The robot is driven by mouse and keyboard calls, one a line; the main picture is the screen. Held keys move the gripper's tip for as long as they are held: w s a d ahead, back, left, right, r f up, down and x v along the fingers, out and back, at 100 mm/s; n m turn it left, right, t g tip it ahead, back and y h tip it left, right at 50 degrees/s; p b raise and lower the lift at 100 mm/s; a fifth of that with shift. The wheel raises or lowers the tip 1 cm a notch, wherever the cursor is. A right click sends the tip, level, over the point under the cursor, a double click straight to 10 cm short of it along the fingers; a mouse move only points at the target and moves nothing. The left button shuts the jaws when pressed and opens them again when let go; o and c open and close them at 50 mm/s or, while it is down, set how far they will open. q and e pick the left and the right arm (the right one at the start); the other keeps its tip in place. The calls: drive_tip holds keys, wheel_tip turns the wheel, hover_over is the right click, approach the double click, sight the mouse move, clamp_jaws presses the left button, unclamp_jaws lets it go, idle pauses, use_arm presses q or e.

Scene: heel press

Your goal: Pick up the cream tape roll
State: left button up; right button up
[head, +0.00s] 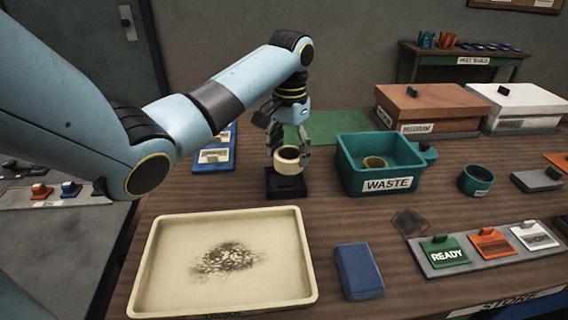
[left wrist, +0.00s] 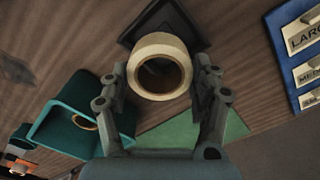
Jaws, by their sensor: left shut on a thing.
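The cream tape roll (head: 287,161) is a short pale ring held between the fingers of my left gripper (head: 288,148). In the left wrist view the roll (left wrist: 160,46) sits between the two fingertips of the gripper (left wrist: 160,82), its hole facing the camera. My left gripper is shut on it. A small black stand (head: 286,186) lies directly below the roll; in the head view I cannot tell whether the roll is clear of it. My right gripper is not in view.
A teal WASTE bin (head: 349,172) holding a tan ring (head: 375,162) stands to the right. A cream tray (head: 306,272), a blue block (head: 359,271) and a card rack (head: 470,262) lie in front. Brown (head: 427,105) and white (head: 521,101) boxes stand behind. A green mat (head: 330,130) is behind the gripper.

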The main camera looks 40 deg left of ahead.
use_arm(q)
drive_tip(key=w+d+r+p, duration=0.2)
drive_tip(key=w+d+r, duration=0.4)
drive_tip(key=w+r, duration=0.2)
drive_tip(key=shift+w+r, duration=0.3)
drive_tip(key=shift+r, duration=0.25)
idle(0.4)
drive_tip(key=shift+d+f, duration=0.1)
